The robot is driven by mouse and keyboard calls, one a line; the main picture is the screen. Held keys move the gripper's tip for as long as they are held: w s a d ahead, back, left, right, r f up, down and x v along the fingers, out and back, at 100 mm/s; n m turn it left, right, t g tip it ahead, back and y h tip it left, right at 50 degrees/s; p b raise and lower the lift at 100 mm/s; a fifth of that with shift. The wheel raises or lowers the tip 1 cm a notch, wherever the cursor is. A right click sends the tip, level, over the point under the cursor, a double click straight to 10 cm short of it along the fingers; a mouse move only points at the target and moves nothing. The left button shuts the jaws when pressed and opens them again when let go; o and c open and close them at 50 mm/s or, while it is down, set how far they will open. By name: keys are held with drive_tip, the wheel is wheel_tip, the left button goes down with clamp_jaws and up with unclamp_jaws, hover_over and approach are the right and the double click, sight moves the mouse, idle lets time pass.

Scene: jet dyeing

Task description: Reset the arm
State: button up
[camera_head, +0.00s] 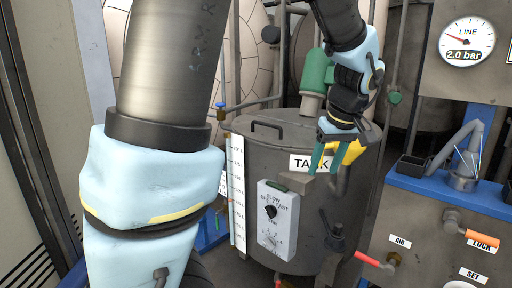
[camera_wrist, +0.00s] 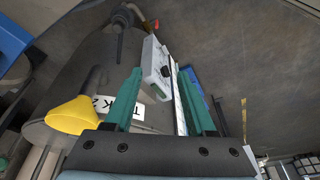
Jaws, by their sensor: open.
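My gripper (camera_head: 322,158) hangs at the right front of the grey tank, level with its TANK label. Its two green fingers are apart with nothing between them. In the wrist view the open fingers (camera_wrist: 160,98) point toward the white control box (camera_wrist: 157,65), which lies beyond them. My arm comes down from the top of the head view, and a large arm link covers the left of it. The gripper partly hides the TANK label (camera_head: 303,163) and a yellow part (camera_head: 351,152) behind it. I cannot tell whether the gripper touches the tank.
The grey tank (camera_head: 262,160) carries the control box (camera_head: 279,222) with a knob and a tall white scale (camera_head: 238,190). A red-handled valve (camera_head: 368,258) stands out at its lower right. At right are a blue shelf (camera_head: 440,190) and a gauge (camera_head: 467,42) reading 2.0 bar.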

drive_tip(key=s+a+f+m, duration=0.1)
drive_tip(key=a+f, duration=0.2)
drive_tip(key=a, duration=0.4)
drive_tip(key=s+a+f+m+g+h, duration=0.1)
drive_tip(key=s+a+f, duration=0.1)
drive_tip(key=a, duration=0.6)
drive_tip(key=s+a+f+m, duration=0.1)
drive_tip(key=s+a+f, duration=0.1)
drive_tip(key=a, duration=0.6)
drive_tip(key=shift+f+m+g+p, duration=0.3)
drive_tip(key=shift+f+g+p, duration=0.1)
drive_tip(key=shift+f, duration=0.4)
drive_tip(key=shift+o, duration=0.3)
